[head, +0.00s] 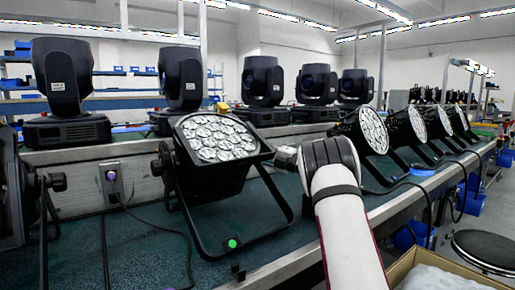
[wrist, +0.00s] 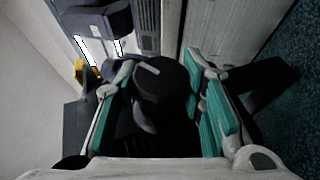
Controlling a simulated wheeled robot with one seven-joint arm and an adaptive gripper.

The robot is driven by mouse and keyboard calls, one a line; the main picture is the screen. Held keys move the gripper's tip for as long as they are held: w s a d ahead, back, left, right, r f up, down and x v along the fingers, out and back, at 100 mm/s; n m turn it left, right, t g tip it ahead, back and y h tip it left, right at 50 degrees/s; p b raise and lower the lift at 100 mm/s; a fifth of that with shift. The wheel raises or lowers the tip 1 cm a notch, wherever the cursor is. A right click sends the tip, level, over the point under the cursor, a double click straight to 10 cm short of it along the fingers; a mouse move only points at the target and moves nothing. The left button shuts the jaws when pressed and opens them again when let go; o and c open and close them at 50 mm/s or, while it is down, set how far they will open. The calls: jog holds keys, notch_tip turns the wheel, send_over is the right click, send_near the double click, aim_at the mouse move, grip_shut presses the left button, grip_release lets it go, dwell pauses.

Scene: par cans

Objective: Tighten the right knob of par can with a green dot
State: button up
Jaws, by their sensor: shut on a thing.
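The par can with the green dot (head: 215,178) is a black light with a face of several round lenses. It stands tilted up in a black bracket on the green bench mat, left of my arm. The green dot (head: 232,244) is on the front of the bracket. My gripper (wrist: 163,88) is at the right side of this par can. In the wrist view its teal-padded fingers are on both sides of a dark round knob (wrist: 158,78) with a pale line, and it is shut on it.
Several more par cans (head: 373,131) stand in a row behind and right of my arm. Another black fixture (head: 28,190) is at the left edge. Moving-head lights (head: 63,88) stand on the raised shelf behind. A cable (head: 160,229) lies on the mat. An open cardboard box (head: 402,268) is at front right.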

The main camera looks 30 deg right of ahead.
jog(key=shift+r+m+g+h+p, duration=0.2)
jog(key=shift+m+g+h+p, duration=0.9)
jog(key=shift+p, duration=2.6)
jog(key=shift+n+g+y+p, duration=0.3)
jog(key=shift+n+g+p, duration=0.1)
jog(key=shift+f+g+p, duration=0.2)
jog(key=shift+g+p, duration=0.1)
jog(key=shift+p, duration=0.65)
jog(key=o, duration=1.2)
jog(key=shift+d, duration=0.1)
jog(key=v, duration=1.2)
jog(key=shift+r, duration=0.1)
